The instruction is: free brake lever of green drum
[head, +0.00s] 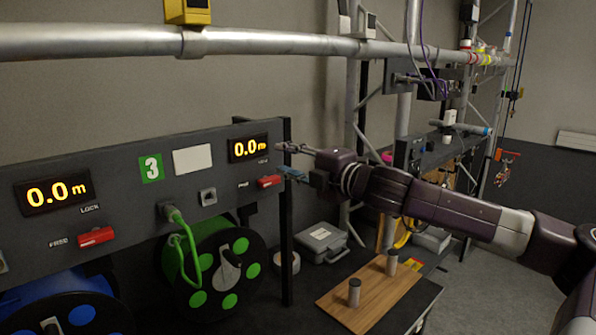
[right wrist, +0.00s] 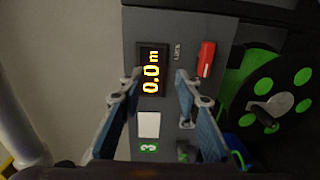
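The green drum (head: 222,262), with a green cable, hangs below the dark panel (head: 130,195) beside the green "3" label. It also shows at the right edge of the right wrist view (right wrist: 268,90). A red brake lever (head: 268,182) sits below the right display, lying along the panel with a FREE mark at its left and a LOCK mark above. My right gripper (head: 283,160) is open and empty in front of the panel's right end. In the right wrist view its fingers (right wrist: 159,76) straddle the display, and the red lever (right wrist: 206,58) is outside them, to the right. My left gripper is out of view.
Another red lever (head: 96,236) sits under the left display, above a blue drum (head: 65,305). A wooden board (head: 372,292) with two grey cylinders lies on a bench at lower right. A silver truss tube (head: 110,42) crosses above the panel.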

